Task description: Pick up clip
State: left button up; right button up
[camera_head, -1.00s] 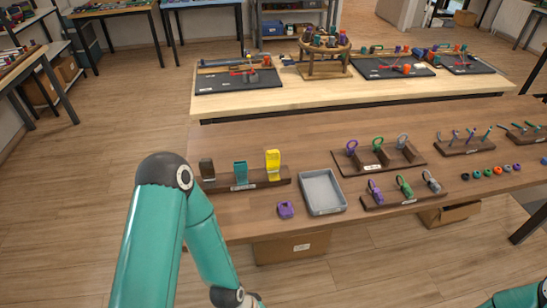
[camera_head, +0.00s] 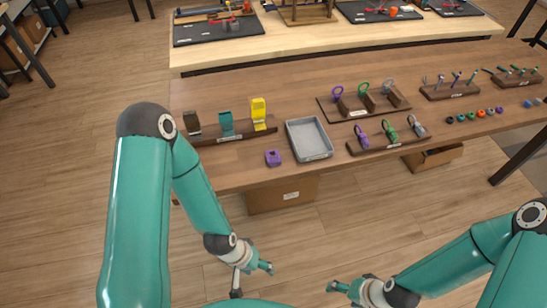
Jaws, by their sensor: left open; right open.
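Several clips stand in wooden racks on the near table. A brown clip (camera_head: 192,123), a teal clip (camera_head: 227,124) and a yellow clip (camera_head: 258,110) stand upright in the left rack (camera_head: 208,140). A small purple piece (camera_head: 273,158) lies on the table in front of that rack; I cannot tell whether it is a clip. My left gripper (camera_head: 254,277) is open and empty, low in front of the table. My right gripper (camera_head: 335,287) is also open and empty, to its right and below table height. Neither touches anything on the table.
A grey tray (camera_head: 309,151) sits beside the left rack. Ring-topped tools stand in a back rack (camera_head: 326,109) and a front rack (camera_head: 358,147). Small coloured rings (camera_head: 474,116) lie at right. A box (camera_head: 283,194) is under the table (camera_head: 230,177). A board (camera_head: 218,31) lies on the far table.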

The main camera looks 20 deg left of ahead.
aim_at(275, 160)
jog(key=z, duration=0.85)
jog(key=k, duration=0.8)
jog(key=u, duration=0.75)
jog(key=i, duration=1.05)
jog(key=z, duration=0.05)
